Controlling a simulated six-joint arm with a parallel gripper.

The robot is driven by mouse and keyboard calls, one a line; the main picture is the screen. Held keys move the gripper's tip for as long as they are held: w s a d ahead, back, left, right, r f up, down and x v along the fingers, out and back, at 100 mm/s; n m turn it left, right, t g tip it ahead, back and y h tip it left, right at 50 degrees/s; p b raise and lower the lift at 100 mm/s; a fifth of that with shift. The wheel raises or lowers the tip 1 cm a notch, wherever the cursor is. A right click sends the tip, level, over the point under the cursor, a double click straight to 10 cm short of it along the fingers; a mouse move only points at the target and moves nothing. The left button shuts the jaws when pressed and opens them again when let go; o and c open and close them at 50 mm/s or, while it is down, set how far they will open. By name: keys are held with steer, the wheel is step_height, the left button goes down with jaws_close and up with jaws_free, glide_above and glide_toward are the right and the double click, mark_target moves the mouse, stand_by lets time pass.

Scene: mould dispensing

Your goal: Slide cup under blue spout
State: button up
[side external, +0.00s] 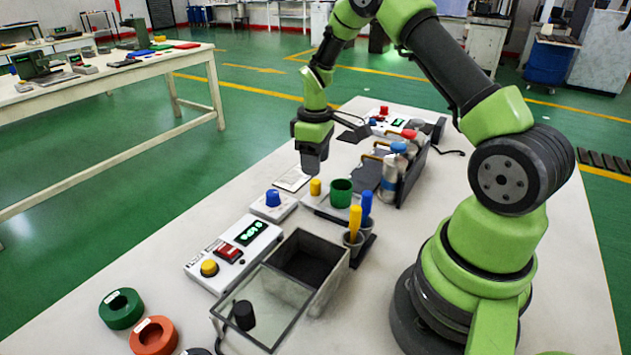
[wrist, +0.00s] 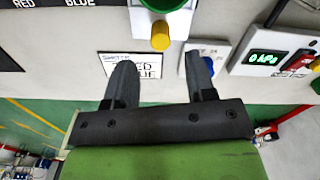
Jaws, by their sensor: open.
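A green cup (side external: 341,193) stands on a flat base near the table's middle, with a yellow knob (side external: 315,187) on its left. In the wrist view the cup (wrist: 166,4) is cut off at the top edge, its yellow knob (wrist: 161,37) towards my fingers. My gripper (side external: 313,168) points down above and behind the knob, apart from it. In the wrist view my gripper (wrist: 158,62) is open and empty. A blue-topped silver dispenser (side external: 395,172) and a red-topped one (side external: 409,135) stand in a dark rack behind the cup. Their spouts are hard to make out.
Blue and yellow handled tools (side external: 361,212) stand in small pots right of the cup. A white box with a blue button (side external: 272,198) lies left. An open dark bin (side external: 310,258) and a white gauge unit (side external: 235,254) are nearer. A printed card (wrist: 130,68) lies below my fingers.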

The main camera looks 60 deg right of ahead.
mark_target(316, 181)
step_height(316, 181, down, 6)
steer(key=shift+r, duration=0.1)
steer(key=shift+d, duration=0.1)
jaws_close()
